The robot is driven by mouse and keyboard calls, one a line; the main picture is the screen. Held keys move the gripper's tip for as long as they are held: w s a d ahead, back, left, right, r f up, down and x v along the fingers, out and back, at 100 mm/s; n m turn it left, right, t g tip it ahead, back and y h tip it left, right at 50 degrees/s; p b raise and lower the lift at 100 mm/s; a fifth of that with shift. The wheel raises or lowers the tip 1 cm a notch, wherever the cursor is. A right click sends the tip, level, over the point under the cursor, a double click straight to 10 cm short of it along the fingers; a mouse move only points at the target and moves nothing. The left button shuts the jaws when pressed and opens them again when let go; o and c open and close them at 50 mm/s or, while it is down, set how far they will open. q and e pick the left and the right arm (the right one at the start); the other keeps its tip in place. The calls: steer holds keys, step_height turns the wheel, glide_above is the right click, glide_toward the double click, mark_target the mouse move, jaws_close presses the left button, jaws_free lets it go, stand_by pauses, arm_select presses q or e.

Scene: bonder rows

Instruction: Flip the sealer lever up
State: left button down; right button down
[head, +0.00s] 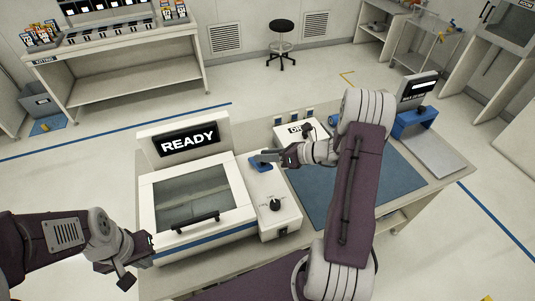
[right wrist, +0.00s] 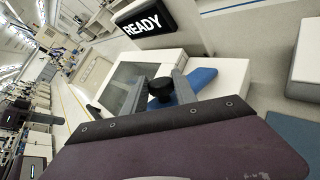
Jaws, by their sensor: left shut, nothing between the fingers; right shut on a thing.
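The sealer (head: 200,205) is a white machine with a windowed lid and a screen reading READY. A blue lever base (head: 257,163) sits on its right-hand control panel; the blue part also shows in the right wrist view (right wrist: 200,78). My right gripper (head: 268,157) is at this base. In the right wrist view its fingers (right wrist: 160,90) close around the lever's black knob (right wrist: 160,87). The lever's shaft is mostly hidden, so its tilt is unclear. My left gripper (head: 146,250) is shut and empty, by the sealer's front left corner.
A black dial (head: 275,204) is on the panel in front of the lever. A white box (head: 291,131) stands behind. A blue mat (head: 310,190) lies to the right, partly under my right arm. A blue stand (head: 414,122) is further right.

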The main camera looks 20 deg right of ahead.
steer(key=shift+w+d+r, duration=0.1)
steer(key=shift+w+r, duration=0.5)
steer(key=c, duration=1.3)
jaws_free()
steer(key=o, duration=0.3)
steer(key=shift+w+f, duration=0.1)
steer(key=v, duration=0.9)
steer(key=shift+b, duration=0.4)
steer(key=shift+f, duration=0.1)
